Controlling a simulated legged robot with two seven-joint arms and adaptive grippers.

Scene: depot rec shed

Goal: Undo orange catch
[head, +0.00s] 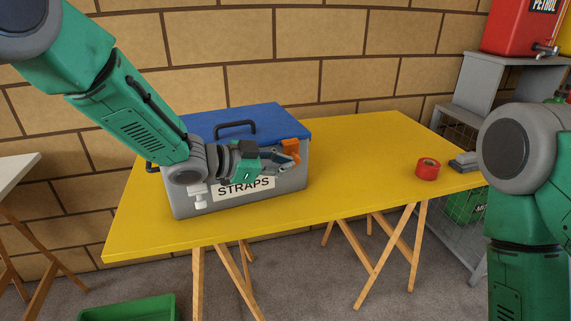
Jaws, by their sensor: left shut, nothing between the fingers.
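A grey box (293,179) with a blue lid (277,121) and a black handle stands on the yellow table; its front label reads STRAPS. The lid is down. An orange catch (290,146) sits at the upper front of the box, right of the label. A white catch (198,196) shows at the front left. My left gripper (295,158) is shut and empty, its fingertips at or just under the orange catch; I cannot tell if they touch it. My left arm hides part of the box front. My right arm shows at the right edge, but its gripper is out of view.
The yellow table (366,150) is bare in the middle. A red tape roll (427,169) and a small grey object (464,161) lie at its right end. A grey shelf (481,85) with a red petrol can (516,27) stands behind. A green bin (130,309) is on the floor.

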